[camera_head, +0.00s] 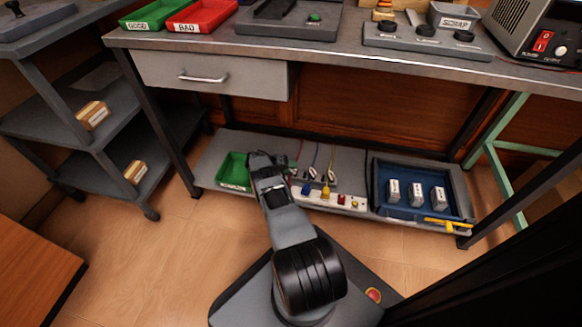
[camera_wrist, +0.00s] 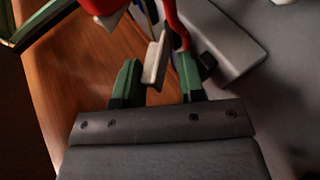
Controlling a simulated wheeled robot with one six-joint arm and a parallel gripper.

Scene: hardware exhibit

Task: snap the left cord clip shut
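My gripper (camera_head: 268,160) is low over the lower shelf, at the left end of the row of cord clips. In the wrist view its two green fingers (camera_wrist: 157,63) are apart. A pale, tilted flap (camera_wrist: 155,65), which looks like part of the left cord clip, stands between the fingertips with a gap visible on each side. A red cord (camera_wrist: 175,22) runs beside it. In the head view the left clip is mostly hidden by my gripper. Two other clips, by a blue cord (camera_head: 315,157) and a yellow cord (camera_head: 331,157), show to the right.
A green tray (camera_head: 235,171) is left of my gripper. A pale strip with coloured plugs (camera_head: 335,198) lies in front of the clips. A blue tray (camera_head: 408,211) with white blocks is to the right. The workbench top (camera_head: 400,64) overhangs the shelf.

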